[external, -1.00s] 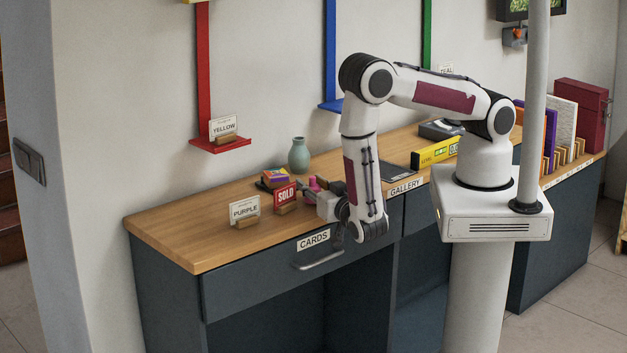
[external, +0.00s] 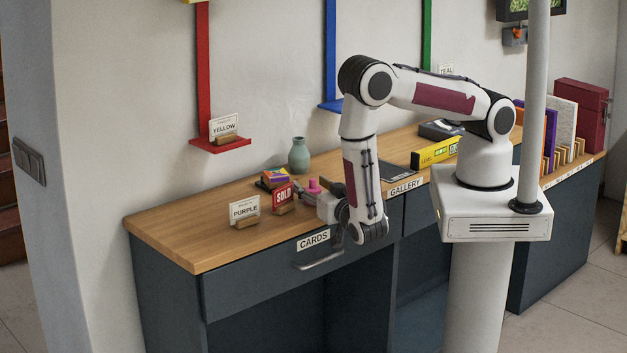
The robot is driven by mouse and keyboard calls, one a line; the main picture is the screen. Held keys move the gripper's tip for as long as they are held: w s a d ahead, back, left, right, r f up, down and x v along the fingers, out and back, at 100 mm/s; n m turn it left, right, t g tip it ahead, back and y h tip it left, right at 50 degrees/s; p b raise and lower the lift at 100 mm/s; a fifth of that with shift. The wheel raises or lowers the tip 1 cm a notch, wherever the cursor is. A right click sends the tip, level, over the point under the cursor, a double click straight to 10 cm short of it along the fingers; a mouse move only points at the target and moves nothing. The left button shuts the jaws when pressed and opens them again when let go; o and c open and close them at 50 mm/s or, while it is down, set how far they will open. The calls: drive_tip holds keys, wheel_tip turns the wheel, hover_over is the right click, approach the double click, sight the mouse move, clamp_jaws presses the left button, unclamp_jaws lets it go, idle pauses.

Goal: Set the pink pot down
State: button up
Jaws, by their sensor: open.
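The small pink pot (external: 314,186) is on or just above the wooden worktop, behind the SOLD card. My gripper (external: 306,189) reaches in low from the right, with its fingers beside the pot. It is open. The card and my wrist hide part of the fingers and the pot's base, so I cannot tell whether a finger touches the pot.
A red SOLD card (external: 284,197) stands close in front of my gripper. A PURPLE card (external: 244,209) stands further left. The worktop's left end is clear.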

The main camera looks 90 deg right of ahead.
drive_tip(key=shift+s+a, duration=0.1)
drive_tip(key=shift+a, duration=0.1)
drive_tip(key=v, duration=0.7)
drive_tip(key=shift+a+f, duration=0.2)
drive_tip(key=shift+f, duration=0.05)
idle(0.7)
